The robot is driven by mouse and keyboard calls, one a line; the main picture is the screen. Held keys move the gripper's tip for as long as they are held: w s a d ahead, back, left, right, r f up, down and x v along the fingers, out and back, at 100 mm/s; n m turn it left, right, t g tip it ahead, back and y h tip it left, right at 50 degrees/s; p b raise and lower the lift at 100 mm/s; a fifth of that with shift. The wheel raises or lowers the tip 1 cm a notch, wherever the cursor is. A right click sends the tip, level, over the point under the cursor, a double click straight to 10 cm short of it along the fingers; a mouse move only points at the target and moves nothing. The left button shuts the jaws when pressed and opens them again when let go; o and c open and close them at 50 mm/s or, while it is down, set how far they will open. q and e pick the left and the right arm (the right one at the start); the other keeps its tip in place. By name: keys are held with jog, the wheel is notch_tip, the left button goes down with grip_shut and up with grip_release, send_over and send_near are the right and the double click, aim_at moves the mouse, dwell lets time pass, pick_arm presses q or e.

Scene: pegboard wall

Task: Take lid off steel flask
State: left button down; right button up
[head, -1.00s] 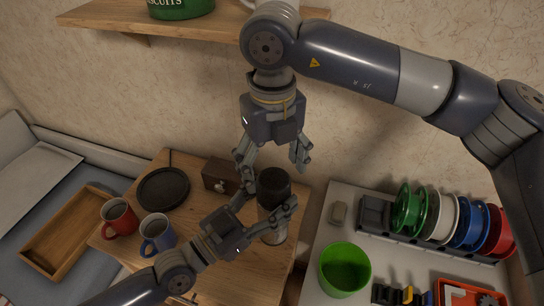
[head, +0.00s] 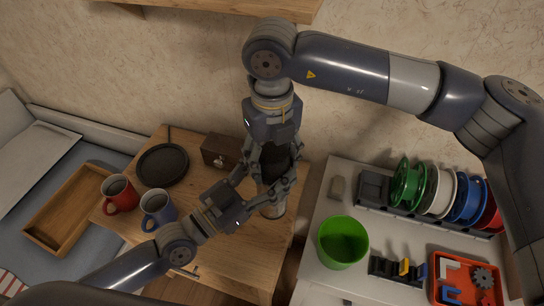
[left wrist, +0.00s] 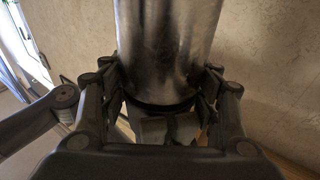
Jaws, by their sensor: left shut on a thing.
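The steel flask (head: 274,208) stands upright on the wooden cabinet, its black lid (head: 277,160) on top. My left gripper (head: 268,187) comes from the left and is shut on the flask's body. The left wrist view shows the shiny steel body (left wrist: 168,45) between the left fingers (left wrist: 165,95). My right gripper (head: 275,162) points down from above, with its fingers on both sides of the lid. Whether they press on the lid is hard to see. The fingers hide much of the flask's upper part.
A red mug (head: 119,193), a blue mug (head: 157,208), a black round pan (head: 162,165) and a small wooden box (head: 220,150) share the cabinet top (head: 225,258). A green pot (head: 343,242) and colored spools (head: 440,190) stand on the white table at right. A wooden shelf (head: 235,8) is above.

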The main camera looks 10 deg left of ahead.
jog(key=shift+s+a+n, duration=0.1)
jog(key=shift+s+n, duration=0.05)
jog(key=shift+n, duration=1.55)
jog(key=o, duration=1.2)
